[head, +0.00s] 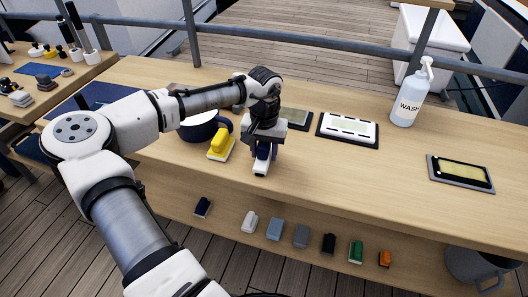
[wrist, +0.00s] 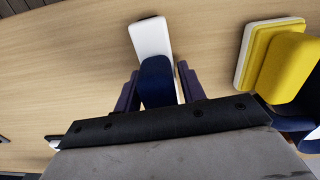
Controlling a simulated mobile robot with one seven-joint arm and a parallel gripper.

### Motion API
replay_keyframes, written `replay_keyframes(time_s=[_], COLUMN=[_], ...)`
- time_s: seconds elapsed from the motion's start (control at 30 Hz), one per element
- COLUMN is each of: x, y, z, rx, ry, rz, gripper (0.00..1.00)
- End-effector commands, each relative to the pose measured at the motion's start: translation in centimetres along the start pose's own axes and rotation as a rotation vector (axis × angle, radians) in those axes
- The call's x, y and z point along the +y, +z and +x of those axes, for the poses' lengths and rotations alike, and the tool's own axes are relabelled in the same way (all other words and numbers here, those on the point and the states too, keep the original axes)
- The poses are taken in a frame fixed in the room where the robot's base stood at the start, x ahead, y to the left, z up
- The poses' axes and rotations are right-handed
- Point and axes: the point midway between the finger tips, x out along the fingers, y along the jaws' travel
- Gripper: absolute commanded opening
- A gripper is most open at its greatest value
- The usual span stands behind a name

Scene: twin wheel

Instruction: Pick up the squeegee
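A small tool with a white base and a dark blue grip (wrist: 157,80) lies on the wooden table; I take it for the squeegee, but its shape does not make this certain. In the head view its white end (head: 261,168) shows below my gripper (head: 263,150), which hides the rest. In the wrist view my gripper (wrist: 159,85) points down with its two dark fingers on either side of the blue grip. Narrow gaps seem to show between fingers and grip, so it looks open around it. The near part of the tool is hidden by my gripper body.
A yellow block on a white base (head: 220,147) stands close to the left, with a dark blue pot (head: 198,128) behind it. Framed trays (head: 348,130) and a WASH bottle (head: 406,98) are to the right. The table front (head: 330,188) is clear; a lower shelf holds several small blocks.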

Motion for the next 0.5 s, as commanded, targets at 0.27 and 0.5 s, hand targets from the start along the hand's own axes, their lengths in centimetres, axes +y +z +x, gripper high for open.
replay_keyframes(time_s=[0.27,0.5], x=[0.00,0.00], y=[-0.01,-0.02], z=[-0.04,-0.19], rx=[0.000,0.000], ry=[0.000,0.000], rz=[0.000,0.000], gripper=[0.09,0.09])
